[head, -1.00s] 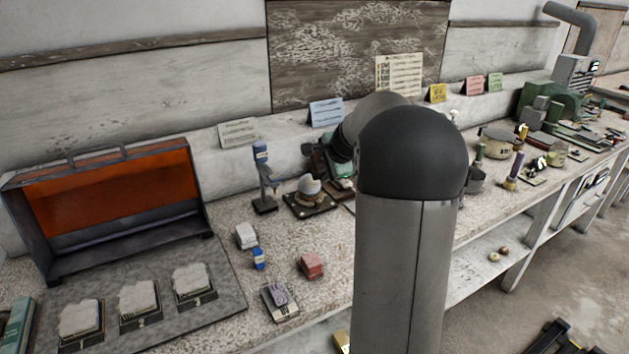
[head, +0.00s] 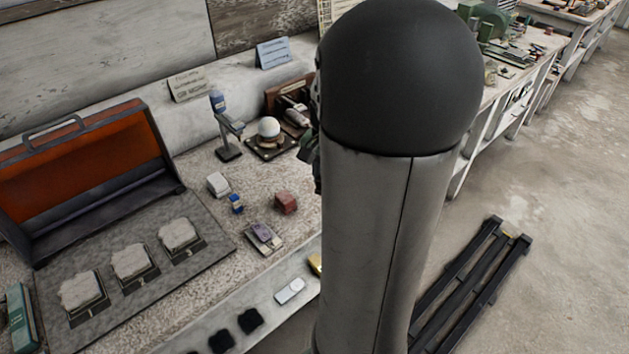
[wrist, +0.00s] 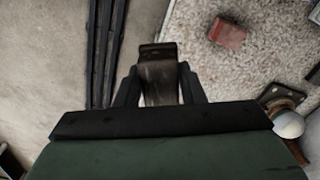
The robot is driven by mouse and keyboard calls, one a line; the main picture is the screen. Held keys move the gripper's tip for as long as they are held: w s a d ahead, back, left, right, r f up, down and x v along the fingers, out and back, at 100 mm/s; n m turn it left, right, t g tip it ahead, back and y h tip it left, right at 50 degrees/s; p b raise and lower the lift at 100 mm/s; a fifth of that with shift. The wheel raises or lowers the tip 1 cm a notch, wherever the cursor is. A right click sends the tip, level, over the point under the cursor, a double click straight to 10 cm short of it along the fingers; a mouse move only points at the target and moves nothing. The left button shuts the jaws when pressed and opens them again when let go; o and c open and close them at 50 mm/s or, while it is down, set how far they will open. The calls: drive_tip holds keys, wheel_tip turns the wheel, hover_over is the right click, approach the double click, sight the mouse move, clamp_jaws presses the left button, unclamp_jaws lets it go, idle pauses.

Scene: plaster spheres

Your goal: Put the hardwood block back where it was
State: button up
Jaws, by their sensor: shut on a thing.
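My gripper (wrist: 158,90) is shut on a dark brown wooden block, the hardwood block (wrist: 158,72), in the wrist view. The block stands between the two dark fingers and its far end reaches past them. It is held over the front edge of the bench, with pale floor to the left and the speckled bench top (wrist: 265,60) to the right.
Black rails (head: 470,285) run along the floor.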

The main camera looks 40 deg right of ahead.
drive_tip(key=w+d+f+p, duration=0.1)
drive_tip(key=w+f, duration=0.2)
drive_tip(key=w+d+f, duration=0.2)
drive_tip(key=w+f, duration=0.1)
drive_tip(key=w, duration=0.1)
drive_tip(key=w+d+f+p, duration=0.1)
drive_tip(key=w+d+f, duration=0.1)
drive_tip(key=w+f, duration=0.1)
drive_tip(key=shift+w+d+p, duration=0.25)
drive_tip(key=shift+w+p, duration=0.1)
drive_tip(key=shift+w, duration=0.3)
drive_tip(key=shift+w+f, duration=0.15)
drive_tip(key=shift+f, duration=0.15)
drive_tip(key=shift+d+f, duration=0.1)
drive_tip(key=shift+f, duration=1.35)
drive_tip(key=shift+f, duration=0.1)
drive_tip(key=shift+f, duration=0.15)
drive_tip(key=o, duration=1)
drive_tip(key=shift+o, duration=0.2)
